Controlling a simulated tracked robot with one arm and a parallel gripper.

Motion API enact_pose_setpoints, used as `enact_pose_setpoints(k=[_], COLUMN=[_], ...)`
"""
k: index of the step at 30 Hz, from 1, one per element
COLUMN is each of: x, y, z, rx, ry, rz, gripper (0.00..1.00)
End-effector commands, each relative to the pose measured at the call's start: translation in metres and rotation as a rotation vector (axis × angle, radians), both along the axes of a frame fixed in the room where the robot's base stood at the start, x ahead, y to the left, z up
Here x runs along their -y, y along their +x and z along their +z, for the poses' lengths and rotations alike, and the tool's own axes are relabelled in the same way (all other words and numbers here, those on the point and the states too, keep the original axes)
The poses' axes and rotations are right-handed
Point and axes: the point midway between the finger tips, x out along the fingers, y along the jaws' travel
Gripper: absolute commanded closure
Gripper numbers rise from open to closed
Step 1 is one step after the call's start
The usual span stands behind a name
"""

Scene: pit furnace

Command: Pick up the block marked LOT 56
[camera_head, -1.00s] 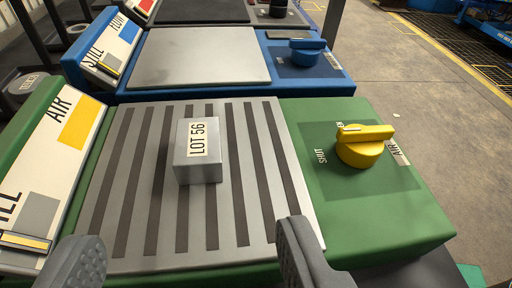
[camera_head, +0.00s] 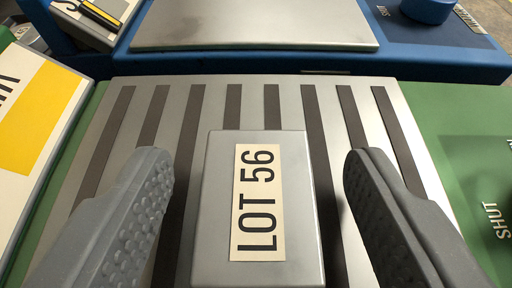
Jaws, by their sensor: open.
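The grey metal block marked LOT 56 (camera_head: 212,195) stands on a silver plate with dark stripes (camera_head: 222,104) on top of a green unit. Its cream label faces up toward the camera. My gripper (camera_head: 260,178) is open, with one grey padded finger on the left of the block and one on the right. Gaps show between both fingers and the block, so neither finger appears to touch it. The near end of the block runs close to the bottom edge of the view.
The green unit's panel (camera_head: 465,170) is at the right, with the word SHUT on it. A blue unit (camera_head: 440,62) with a plain metal plate (camera_head: 250,22) and a blue knob (camera_head: 428,8) stands behind. A yellow and white sign (camera_head: 40,120) slopes at the left.

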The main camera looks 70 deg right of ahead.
Motion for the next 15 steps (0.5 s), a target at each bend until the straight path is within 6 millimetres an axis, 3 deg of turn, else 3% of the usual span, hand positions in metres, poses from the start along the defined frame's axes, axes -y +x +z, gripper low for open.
enact_pose_setpoints(k=[11,15], x=[0.0093,0.0093], y=[0.0030,0.0030], z=[-0.0035,-0.0036], rx=[0.000,-0.001], ry=[-0.001,-0.001], rz=[0.000,0.000], gripper=[0.43,0.82])
